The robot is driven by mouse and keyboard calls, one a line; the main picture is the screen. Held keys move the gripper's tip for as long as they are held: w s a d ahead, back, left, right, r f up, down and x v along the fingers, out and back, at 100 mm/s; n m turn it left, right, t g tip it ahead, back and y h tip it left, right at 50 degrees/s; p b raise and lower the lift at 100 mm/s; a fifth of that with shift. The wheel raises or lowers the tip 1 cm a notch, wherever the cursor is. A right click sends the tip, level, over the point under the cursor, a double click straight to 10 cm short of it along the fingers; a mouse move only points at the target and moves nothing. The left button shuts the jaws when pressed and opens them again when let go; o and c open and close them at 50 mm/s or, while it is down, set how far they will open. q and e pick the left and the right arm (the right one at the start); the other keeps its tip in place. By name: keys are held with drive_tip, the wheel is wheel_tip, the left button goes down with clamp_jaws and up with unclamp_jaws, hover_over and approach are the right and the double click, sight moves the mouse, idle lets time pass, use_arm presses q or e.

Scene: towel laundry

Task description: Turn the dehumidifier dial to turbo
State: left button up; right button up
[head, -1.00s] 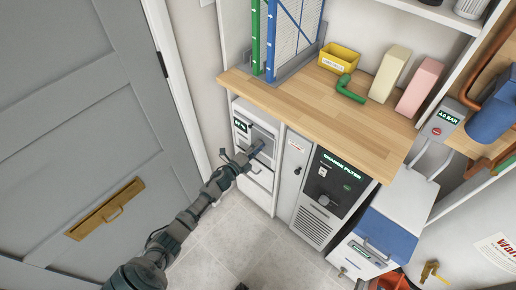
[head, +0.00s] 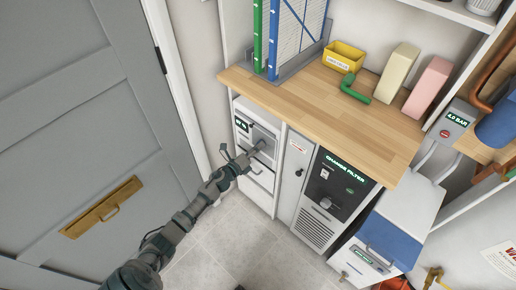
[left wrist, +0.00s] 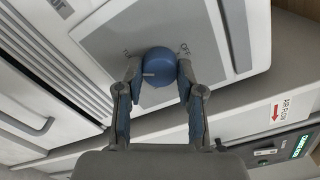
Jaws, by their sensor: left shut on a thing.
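The dehumidifier (head: 241,109) appears to be the white unit under the left end of the wooden counter. Its front has a grey panel and a small lit display too small to read surely. In the left wrist view, a round blue dial (left wrist: 158,66) with a short pale mark on its left side sits on the grey panel (left wrist: 120,40).
The wooden counter (head: 310,108) overhangs the unit. To the right stand a narrow grey cabinet (head: 293,165) and a black-fronted machine (head: 338,185) showing "CHANGE FILTER". A grey door (head: 75,120) is at left. The tiled floor (head: 235,235) in front is clear.

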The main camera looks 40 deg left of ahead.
use_arm(q)
drive_tip(key=shift+s+f, duration=0.1)
drive_tip(key=shift+f, duration=0.2)
drive_tip(key=o, duration=1)
drive_tip(key=shift+a, duration=0.1)
drive_tip(key=shift+o, duration=0.8)
drive_tip(key=shift+a, duration=0.1)
drive_tip(key=shift+r, duration=0.1)
drive_tip(key=s+a, duration=0.1)
drive_tip(key=s, duration=1)
drive_tip(key=shift+s, duration=0.35)
